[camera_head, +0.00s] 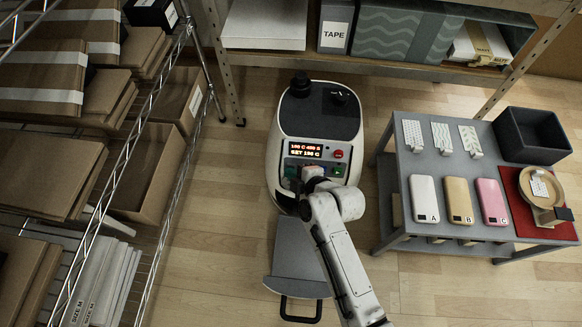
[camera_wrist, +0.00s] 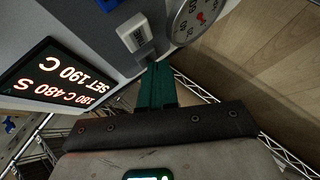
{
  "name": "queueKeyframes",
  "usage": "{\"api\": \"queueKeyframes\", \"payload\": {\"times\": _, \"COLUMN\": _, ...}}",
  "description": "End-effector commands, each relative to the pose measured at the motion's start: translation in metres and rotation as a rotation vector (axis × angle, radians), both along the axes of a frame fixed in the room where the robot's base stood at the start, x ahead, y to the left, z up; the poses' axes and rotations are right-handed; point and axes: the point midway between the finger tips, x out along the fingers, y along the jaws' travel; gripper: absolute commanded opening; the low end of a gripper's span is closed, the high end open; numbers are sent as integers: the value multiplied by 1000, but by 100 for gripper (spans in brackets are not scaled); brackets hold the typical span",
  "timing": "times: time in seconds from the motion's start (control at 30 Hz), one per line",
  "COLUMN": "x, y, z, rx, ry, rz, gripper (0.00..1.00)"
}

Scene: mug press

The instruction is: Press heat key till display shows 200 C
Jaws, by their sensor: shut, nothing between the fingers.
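The mug press (camera_head: 318,125) stands on the floor in the middle of the head view. Its lit display (camera_head: 305,150) reads 180 C 480 S, with SET 190 C below. The display also shows upside down at the left of the wrist view (camera_wrist: 55,78). My gripper (camera_wrist: 155,66) is shut and empty, its teal fingers together at the panel. The tips are close to a pale key (camera_wrist: 135,34); I cannot tell whether they touch it. In the head view my arm hides part of the panel. A red button (camera_head: 338,154) shows right of the display.
A round gauge (camera_wrist: 198,18) is beside the fingers. A grey table (camera_head: 420,165) at right holds mug-press items, including phone-like cases (camera_head: 424,198), a dark bin (camera_head: 532,135) and a red mat (camera_head: 520,226). A wire rack (camera_head: 150,110) with boxes stands left. Bare floor lies between.

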Motion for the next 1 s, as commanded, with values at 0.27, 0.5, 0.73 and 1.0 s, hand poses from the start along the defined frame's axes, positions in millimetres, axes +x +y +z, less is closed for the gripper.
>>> {"api": "queueKeyframes", "payload": {"times": 0.27, "x": 1, "y": 0, "z": 0, "rx": 0, "ry": 0, "rz": 0, "gripper": 0}}
{"api": "queueKeyframes", "payload": {"times": 0.5, "x": -3, "y": 0, "z": 2, "rx": 0, "ry": -1, "rz": 0, "gripper": 0}}
{"api": "queueKeyframes", "payload": {"times": 0.73, "x": -14, "y": 0, "z": 5, "rx": -2, "ry": 0, "rz": 2, "gripper": 0}}
{"api": "queueKeyframes", "payload": {"times": 1.0, "x": -16, "y": 1, "z": 4, "rx": -1, "ry": -1, "rz": 1, "gripper": 0}}
